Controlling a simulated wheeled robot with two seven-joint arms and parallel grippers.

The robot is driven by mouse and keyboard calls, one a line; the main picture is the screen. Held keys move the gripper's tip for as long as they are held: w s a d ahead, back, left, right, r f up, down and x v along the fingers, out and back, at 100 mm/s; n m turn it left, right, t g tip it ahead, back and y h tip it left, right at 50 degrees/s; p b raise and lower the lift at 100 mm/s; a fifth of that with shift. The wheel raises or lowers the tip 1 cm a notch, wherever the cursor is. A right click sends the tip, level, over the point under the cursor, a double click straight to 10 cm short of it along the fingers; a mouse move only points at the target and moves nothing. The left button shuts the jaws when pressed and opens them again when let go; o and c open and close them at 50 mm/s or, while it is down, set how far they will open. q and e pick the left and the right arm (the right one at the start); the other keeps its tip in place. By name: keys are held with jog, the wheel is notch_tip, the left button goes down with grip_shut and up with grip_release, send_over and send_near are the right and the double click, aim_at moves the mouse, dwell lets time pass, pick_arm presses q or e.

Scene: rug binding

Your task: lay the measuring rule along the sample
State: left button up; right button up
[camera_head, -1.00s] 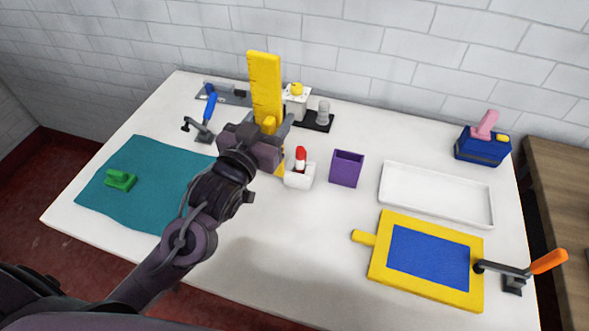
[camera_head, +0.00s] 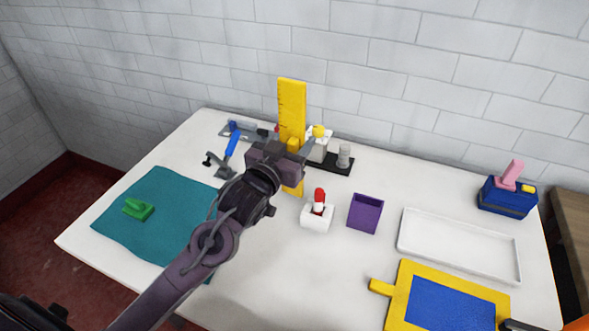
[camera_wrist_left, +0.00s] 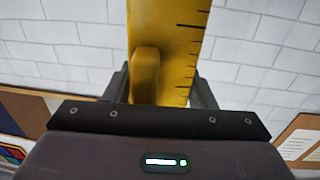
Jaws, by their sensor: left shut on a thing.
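The measuring rule (camera_head: 292,105) is yellow with black marks and a raised grip block. My left gripper (camera_head: 294,147) is shut on it and holds it upright over the back middle of the table. In the left wrist view the rule (camera_wrist_left: 180,50) stands between the fingers (camera_wrist_left: 160,85). A blue panel (camera_head: 450,305) with a yellow border and tab lies at the front right, partly cut off. A teal cloth (camera_head: 165,215) lies flat at the left, partly behind my left arm. I cannot tell which one is the sample.
A green block (camera_head: 138,209) lies on the cloth. A white holder with a red-topped piece (camera_head: 317,212), a purple box (camera_head: 365,213) and a white tray (camera_head: 460,245) stand right of my gripper. A blue-handled clamp (camera_head: 231,146) stands behind the cloth. The front middle of the table is clear.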

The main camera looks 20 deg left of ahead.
pick_arm(q)
notch_tip(320, 180, down, 8)
jog(key=shift+r, duration=0.2)
dwell(0.3)
jog(key=o, duration=1.1)
jog(key=shift+f, duration=0.1)
jog(key=shift+c, duration=0.2)
jog(key=shift+s, duration=0.1)
